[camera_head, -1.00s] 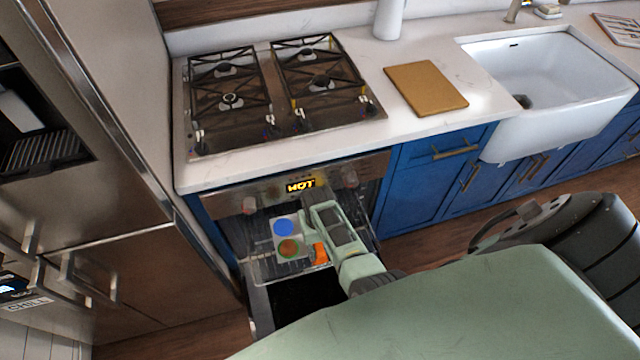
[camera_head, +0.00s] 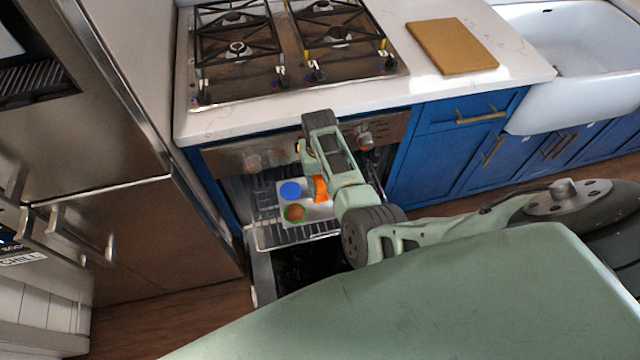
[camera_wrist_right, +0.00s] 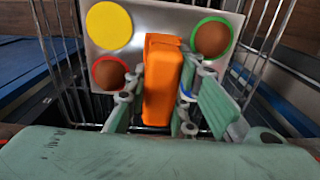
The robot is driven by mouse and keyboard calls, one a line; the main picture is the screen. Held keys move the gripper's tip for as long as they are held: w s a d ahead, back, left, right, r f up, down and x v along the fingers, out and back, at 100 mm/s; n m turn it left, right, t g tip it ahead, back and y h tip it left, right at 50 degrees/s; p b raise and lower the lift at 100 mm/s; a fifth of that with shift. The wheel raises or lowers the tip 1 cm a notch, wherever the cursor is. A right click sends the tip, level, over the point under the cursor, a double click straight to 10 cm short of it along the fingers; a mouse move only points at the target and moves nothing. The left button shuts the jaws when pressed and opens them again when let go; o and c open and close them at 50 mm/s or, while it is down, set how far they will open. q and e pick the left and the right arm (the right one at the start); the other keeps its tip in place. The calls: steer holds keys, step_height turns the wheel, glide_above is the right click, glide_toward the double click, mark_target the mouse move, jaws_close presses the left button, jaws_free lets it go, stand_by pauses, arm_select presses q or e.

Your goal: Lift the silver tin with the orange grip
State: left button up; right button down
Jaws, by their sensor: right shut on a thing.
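The silver tin (camera_head: 316,212) is at the open oven, over the wire rack, and shows a blue round and a green-rimmed cup with brown filling. In the right wrist view the tin (camera_wrist_right: 152,22) also shows a yellow round and a red-rimmed brown cup. Its orange grip (camera_wrist_right: 162,80) points toward my right gripper (camera_wrist_right: 162,98), whose fingers are closed on both sides of it. In the head view my arm partly covers the orange grip (camera_head: 320,188). I cannot tell whether the tin is clear of the rack. My left gripper is out of view.
The wire oven rack (camera_head: 292,236) sticks out above the lowered oven door. The hob (camera_head: 300,75) and counter edge are above the oven. A steel fridge (camera_head: 135,240) stands close at left, blue cabinets (camera_head: 450,150) at right. A cutting board (camera_head: 452,46) lies on the counter.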

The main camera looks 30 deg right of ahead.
steer(key=shift+w+d, duration=0.1)
steer(key=shift+w, duration=0.2)
steer(key=shift+r, duration=0.1)
steer(key=shift+r, duration=0.1)
stand_by(0.4)
steer(key=shift+f, duration=0.3)
steer(key=shift+f, duration=0.1)
stand_by(0.4)
steer(key=shift+f+b, duration=0.55)
steer(key=shift+f, duration=0.5)
steer(key=shift+f, duration=0.1)
